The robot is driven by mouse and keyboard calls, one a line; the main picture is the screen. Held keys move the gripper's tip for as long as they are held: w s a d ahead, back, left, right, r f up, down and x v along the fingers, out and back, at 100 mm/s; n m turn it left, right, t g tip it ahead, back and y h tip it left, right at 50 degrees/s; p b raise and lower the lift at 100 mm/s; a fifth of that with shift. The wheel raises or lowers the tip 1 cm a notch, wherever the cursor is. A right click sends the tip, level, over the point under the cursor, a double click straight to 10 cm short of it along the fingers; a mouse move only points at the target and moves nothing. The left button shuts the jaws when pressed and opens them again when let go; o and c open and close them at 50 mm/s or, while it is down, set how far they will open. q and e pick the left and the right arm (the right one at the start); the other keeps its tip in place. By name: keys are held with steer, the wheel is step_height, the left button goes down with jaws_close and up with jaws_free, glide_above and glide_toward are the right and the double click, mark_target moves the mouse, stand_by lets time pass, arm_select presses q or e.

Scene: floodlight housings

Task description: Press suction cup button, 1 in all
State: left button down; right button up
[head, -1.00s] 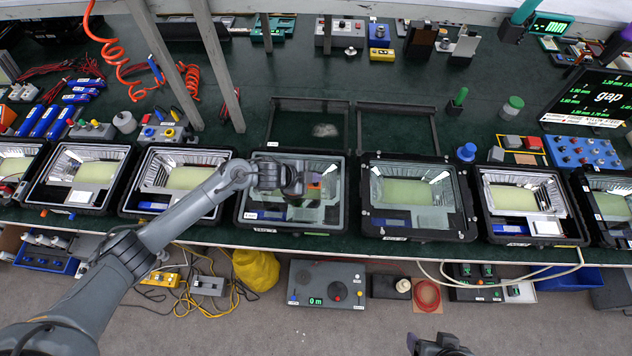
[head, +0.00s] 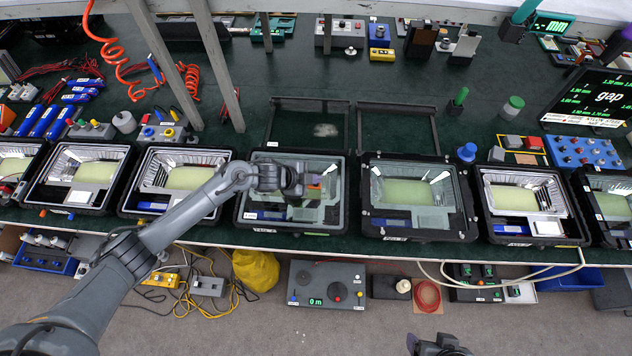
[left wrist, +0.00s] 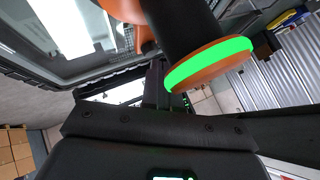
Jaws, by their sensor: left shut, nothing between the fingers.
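My left gripper (head: 298,184) is over the housing left of centre (head: 243,212), low above its glass. It is shut with nothing held. In the left wrist view a suction cup tool shows close up: an orange cup with a bright green ring (left wrist: 208,62) and a black stem (left wrist: 180,22). Another orange part (left wrist: 125,9) is beside it at the top edge. In the head view my gripper mostly hides the tool, leaving a small orange patch (head: 313,184). I cannot tell whether the fingers touch the button. A dark part of my right arm shows at the bottom edge; its fingers cannot be made out.
More housings stand in a row along the bench's front edge, including one just right (head: 462,225) and one just left (head: 124,206). Empty dark frames (head: 398,105) lie behind. A gap monitor (head: 600,98) is at the right. The green bench behind is partly clear.

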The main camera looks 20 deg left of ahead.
arm_select(q)
steer(key=shift+f+b, duration=0.3)
steer(key=shift+f, duration=0.25)
steer(key=shift+s+a+f, duration=0.15)
steer(key=shift+s+f, duration=0.05)
steer(key=shift+f, duration=0.35)
stand_by(0.6)
steer(key=shift+w+r+p, duration=0.1)
steer(key=shift+r+p, duration=0.35)
steer(key=shift+r, duration=0.1)
steer(key=shift+s+r+p, duration=0.2)
steer(key=shift+r+p, duration=0.2)
steer(key=shift+r, duration=0.2)
steer(key=shift+w, duration=0.15)
steer(key=shift+r, duration=0.1)
